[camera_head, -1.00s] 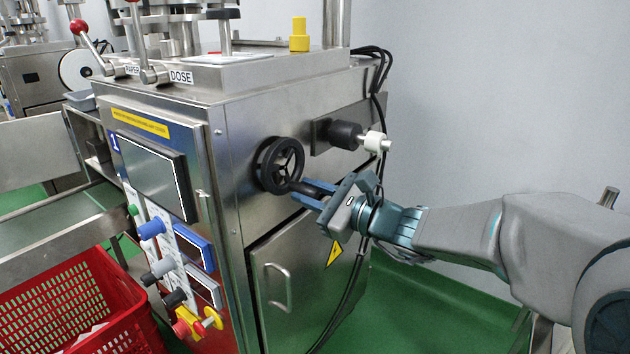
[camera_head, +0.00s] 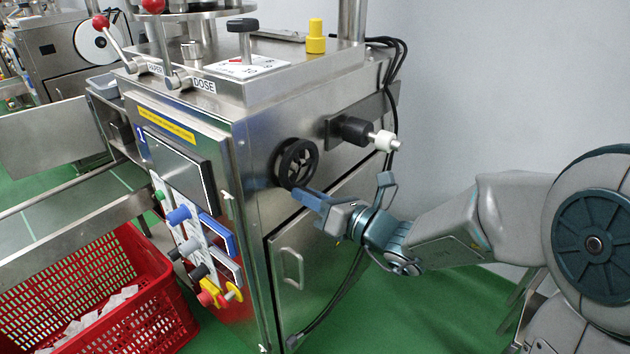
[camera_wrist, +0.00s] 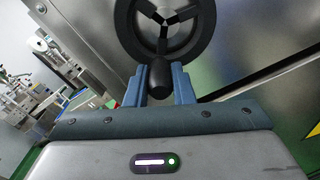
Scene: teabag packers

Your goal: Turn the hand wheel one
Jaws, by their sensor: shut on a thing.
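The hand wheel (camera_head: 296,164) is a black spoked wheel on the steel side wall of the machine marked 1. In the wrist view the wheel (camera_wrist: 203,42) fills the top middle, with its black handle knob (camera_wrist: 159,78) pointing toward me. My gripper (camera_head: 308,197) is at the lower rim of the wheel. In the wrist view my gripper (camera_wrist: 160,88) has its blue fingers on both sides of the knob, shut on it. In the head view the fingers hide most of the knob.
A black shaft with a white end (camera_head: 384,141) sticks out of the wall right of the wheel. A cabinet door handle (camera_head: 292,268) is below. Black cables (camera_head: 345,295) hang at the machine's corner. A red crate (camera_head: 100,300) stands at lower left.

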